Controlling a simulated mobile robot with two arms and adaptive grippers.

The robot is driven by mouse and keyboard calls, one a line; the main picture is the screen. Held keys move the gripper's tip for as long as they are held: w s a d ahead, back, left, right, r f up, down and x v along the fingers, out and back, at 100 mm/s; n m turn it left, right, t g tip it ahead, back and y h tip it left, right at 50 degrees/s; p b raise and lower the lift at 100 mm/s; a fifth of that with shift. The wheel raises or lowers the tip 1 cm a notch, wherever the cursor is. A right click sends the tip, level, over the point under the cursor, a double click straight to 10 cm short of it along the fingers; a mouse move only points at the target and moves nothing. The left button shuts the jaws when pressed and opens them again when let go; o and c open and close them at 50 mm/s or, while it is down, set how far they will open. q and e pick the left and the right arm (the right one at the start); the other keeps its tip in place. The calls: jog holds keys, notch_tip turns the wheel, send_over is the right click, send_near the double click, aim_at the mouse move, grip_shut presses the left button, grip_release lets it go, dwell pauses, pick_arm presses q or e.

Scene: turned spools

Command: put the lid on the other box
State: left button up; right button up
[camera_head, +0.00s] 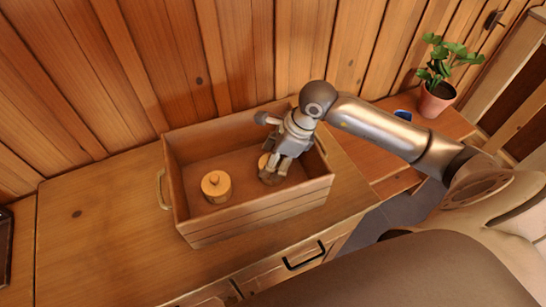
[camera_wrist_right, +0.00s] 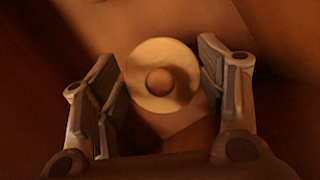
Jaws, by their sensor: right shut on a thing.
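A round light-wood box (camera_head: 216,187) stands upright in the left part of the wooden crate, with a knobbed top. My right gripper (camera_head: 273,161) reaches down into the right part of the crate, shut on a round pale lid (camera_head: 264,161). In the right wrist view the lid (camera_wrist_right: 162,78) with its central knob lies between the two fingers (camera_wrist_right: 160,92). A darker round box (camera_head: 269,179) shows below the fingers. The gripper partly hides it, and I cannot tell whether the lid touches it. My left gripper is out of view.
The crate (camera_head: 262,212) has high walls around both round things. It stands on a wooden cabinet top (camera_head: 110,235), clear at left. A potted plant (camera_head: 437,98) and a small blue thing (camera_head: 402,114) stand to the right. A plank wall rises behind.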

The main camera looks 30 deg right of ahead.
jog(key=shift+b, duration=0.45)
dwell(0.8)
jog(key=shift+f+b, duration=0.15)
jog(key=shift+b, duration=0.15)
jog(key=o, duration=0.9)
jog(key=shift+o, duration=1.1)
